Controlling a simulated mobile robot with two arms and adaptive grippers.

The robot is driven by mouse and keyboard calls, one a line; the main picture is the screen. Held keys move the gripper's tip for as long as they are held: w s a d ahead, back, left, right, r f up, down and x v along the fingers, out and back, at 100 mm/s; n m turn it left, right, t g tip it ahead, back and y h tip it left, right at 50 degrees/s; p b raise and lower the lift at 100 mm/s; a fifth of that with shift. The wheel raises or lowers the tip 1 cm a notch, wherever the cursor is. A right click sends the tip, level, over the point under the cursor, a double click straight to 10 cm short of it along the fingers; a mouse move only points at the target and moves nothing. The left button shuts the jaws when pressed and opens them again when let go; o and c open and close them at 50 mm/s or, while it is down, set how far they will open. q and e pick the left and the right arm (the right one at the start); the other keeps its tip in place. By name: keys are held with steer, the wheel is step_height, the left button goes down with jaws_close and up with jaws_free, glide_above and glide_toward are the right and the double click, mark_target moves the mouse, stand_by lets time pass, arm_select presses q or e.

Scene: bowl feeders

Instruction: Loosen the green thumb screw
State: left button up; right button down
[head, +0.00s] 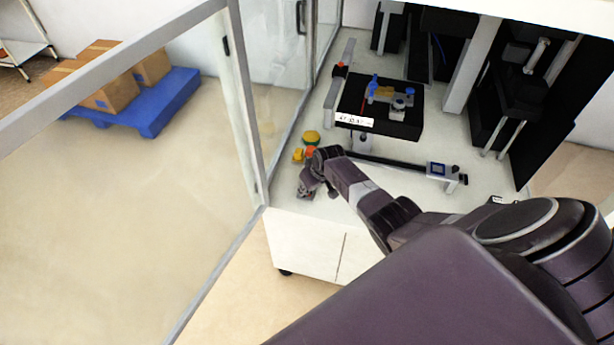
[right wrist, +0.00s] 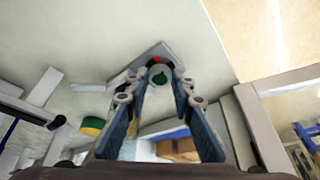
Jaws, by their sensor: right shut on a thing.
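The green thumb screw (right wrist: 160,78) shows in the right wrist view as a small dark green round head between my fingertips. My right gripper (right wrist: 160,72) is shut on it, one finger on each side. In the head view my right gripper (head: 312,180) is at the front left of the white machine deck. There it hides the screw. An orange part (head: 310,150) shows just beyond the gripper. My left gripper is not in view.
A yellow and green round knob (head: 311,137) stands close behind my gripper, and shows in the right wrist view (right wrist: 92,125). A black plate (head: 400,127) with fixtures lies farther back. A glazed frame (head: 240,90) borders the deck on the left.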

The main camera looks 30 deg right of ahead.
steer(key=n+y+b, duration=0.1)
steer(key=n+b, duration=0.1)
steer(key=b, duration=0.1)
steer(key=n+b, duration=0.3)
steer(key=n+g+y+b, duration=0.1)
steer(key=n+b, duration=0.1)
steer(key=b, duration=0.1)
steer(key=shift+w+d+f+n+y, duration=0.1)
steer(key=shift+d+f+n+y, duration=0.2)
steer(key=shift+d, duration=0.05)
steer(key=shift+r+n+y+b, duration=0.2)
steer(key=shift+n+y+b, duration=0.1)
steer(key=shift+n+b, duration=0.55)
steer(key=shift+g, duration=0.3)
steer(key=c, duration=1.7)
jaws_free()
steer(key=shift+o, duration=0.2)
steer(key=shift+r, duration=0.1)
